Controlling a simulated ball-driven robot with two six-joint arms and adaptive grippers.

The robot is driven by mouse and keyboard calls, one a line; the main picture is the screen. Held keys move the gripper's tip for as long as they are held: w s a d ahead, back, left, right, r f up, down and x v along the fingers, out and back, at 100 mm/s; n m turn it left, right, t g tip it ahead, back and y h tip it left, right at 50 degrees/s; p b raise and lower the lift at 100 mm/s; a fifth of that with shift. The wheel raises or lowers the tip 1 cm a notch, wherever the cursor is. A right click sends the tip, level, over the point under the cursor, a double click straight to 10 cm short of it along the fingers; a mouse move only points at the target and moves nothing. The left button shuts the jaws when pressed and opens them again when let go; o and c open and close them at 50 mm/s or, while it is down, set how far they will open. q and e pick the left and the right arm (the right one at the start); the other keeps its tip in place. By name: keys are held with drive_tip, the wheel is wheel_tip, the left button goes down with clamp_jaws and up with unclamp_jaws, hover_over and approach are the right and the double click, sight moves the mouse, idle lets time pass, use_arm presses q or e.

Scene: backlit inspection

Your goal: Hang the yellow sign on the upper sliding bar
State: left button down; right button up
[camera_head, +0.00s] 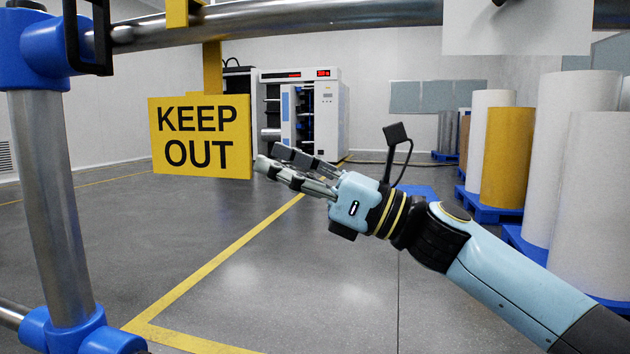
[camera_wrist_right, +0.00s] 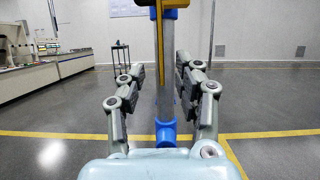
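The yellow sign (camera_head: 201,137) with black "KEEP OUT" letters hangs upright below the upper bar (camera_head: 280,24). Its yellow strap (camera_head: 212,68) rises behind the bar, and a yellow hook part (camera_head: 177,13) shows in front of the bar; the top of the hook is cut off by the frame. My right gripper (camera_head: 268,170) is by the sign's lower right edge, with its fingers apart and nothing held. In the right wrist view my open fingers (camera_wrist_right: 164,97) show a clear gap, with a narrow yellow strip (camera_wrist_right: 159,45) seen edge-on beyond. My left gripper is not in view.
A blue-jointed grey post (camera_head: 50,200) stands at the left, with a black bracket (camera_head: 90,40) on the bar. A white panel (camera_head: 518,27) hangs at the upper right. White and yellow rolls (camera_head: 507,157) stand on blue pallets at the right. The floor between is clear.

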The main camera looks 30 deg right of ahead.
drive_tip(key=shift+v, duration=2.85)
